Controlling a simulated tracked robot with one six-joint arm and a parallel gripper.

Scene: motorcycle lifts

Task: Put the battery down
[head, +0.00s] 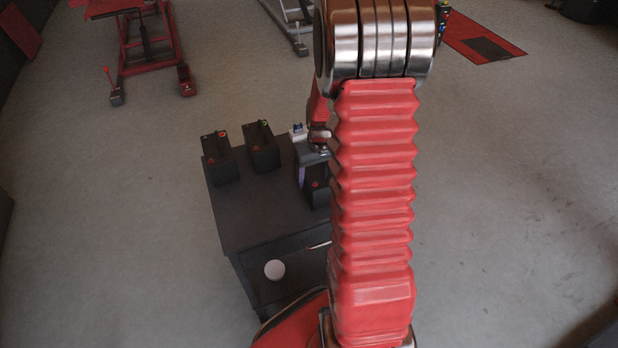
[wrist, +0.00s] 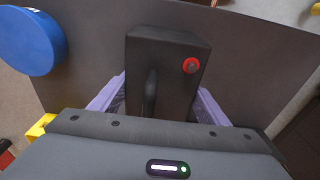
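A black battery (wrist: 165,75) with a red terminal cap stands between the two purple fingers of my gripper (wrist: 160,98) in the wrist view. The fingers lie against both its sides, so my gripper is shut on it. In the head view, this battery (head: 317,191) shows at the right side of the dark cabinet top (head: 262,212), partly hidden behind my red arm. My gripper (head: 305,172) is over the cabinet there. I cannot tell whether the battery's base touches the top.
Two more black batteries, one at the left (head: 220,158) and one at the back (head: 261,147), stand on the cabinet top. Its front left part is bare. A white round thing (head: 275,269) shows lower on the cabinet. A red lift (head: 150,42) stands far left. A blue round thing (wrist: 28,42) shows in the wrist view.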

